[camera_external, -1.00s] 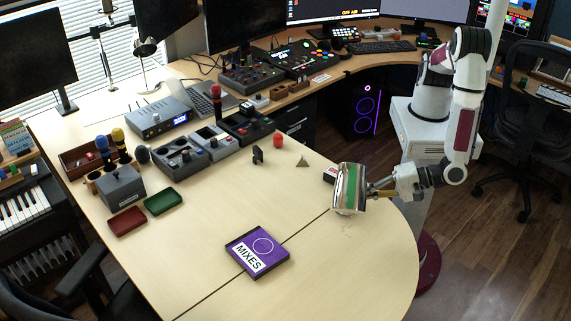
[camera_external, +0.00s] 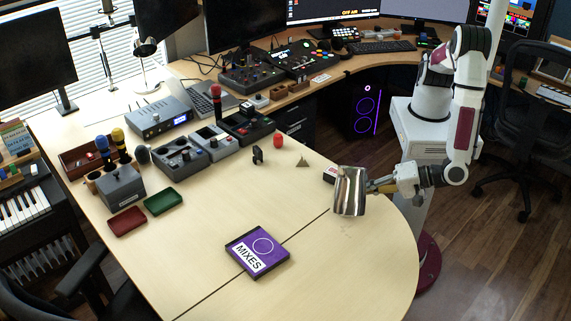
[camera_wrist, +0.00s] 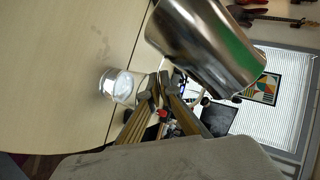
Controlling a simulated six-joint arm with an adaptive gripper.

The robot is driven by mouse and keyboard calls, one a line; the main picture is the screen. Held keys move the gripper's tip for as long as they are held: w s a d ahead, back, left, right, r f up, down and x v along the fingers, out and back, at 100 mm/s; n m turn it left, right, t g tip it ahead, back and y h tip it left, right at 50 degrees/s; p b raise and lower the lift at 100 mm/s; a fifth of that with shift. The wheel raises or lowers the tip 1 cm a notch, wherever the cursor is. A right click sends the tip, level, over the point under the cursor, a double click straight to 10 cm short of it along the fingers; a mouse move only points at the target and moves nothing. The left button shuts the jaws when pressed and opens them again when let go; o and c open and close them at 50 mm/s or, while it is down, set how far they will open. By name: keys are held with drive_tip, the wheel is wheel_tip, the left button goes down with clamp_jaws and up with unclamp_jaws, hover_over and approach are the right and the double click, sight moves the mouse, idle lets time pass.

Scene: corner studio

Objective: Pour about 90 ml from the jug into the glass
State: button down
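The jug (camera_external: 349,193) is a shiny metal vessel held above the table's right part, close to upright in the external view. In the wrist view the jug (camera_wrist: 208,45) fills the upper middle, with green and dark reflections. My gripper (camera_external: 373,187) is at the jug's right side. In the wrist view its tan fingers (camera_wrist: 158,97) converge at the jug's handle side, shut on it; the handle itself is mostly hidden. The clear glass (camera_wrist: 118,86) stands on the table beside the jug in the wrist view. I cannot make out the glass in the external view, nor its liquid level.
A purple MIXES case (camera_external: 258,252) lies on the table (camera_external: 330,275) left of the jug. The front of the table is clear.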

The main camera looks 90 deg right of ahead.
drive_tip(key=shift+a+f+n+h, duration=0.15)
drive_tip(key=shift+f+n+h, duration=0.05)
drive_tip(key=shift+n+h, duration=0.2)
drive_tip(key=shift+r, duration=0.1)
drive_tip(key=shift+a+r+n+h, duration=0.1)
drive_tip(key=shift+r+n+h, duration=0.05)
drive_tip(key=shift+n+h, duration=0.2)
drive_tip(key=shift+r, duration=0.1)
drive_tip(key=shift+w+a+f+n+h, duration=0.1)
drive_tip(key=shift+a+f+n+h, duration=0.15)
drive_tip(key=shift+f+n+h, duration=0.4)
drive_tip(key=shift+w+a+f+n+h, duration=0.1)
drive_tip(key=shift+a+f+n+h, duration=0.25)
drive_tip(key=shift+n, duration=0.45)
drive_tip(key=shift+d+r, duration=0.1)
drive_tip(key=shift+d, duration=0.05)
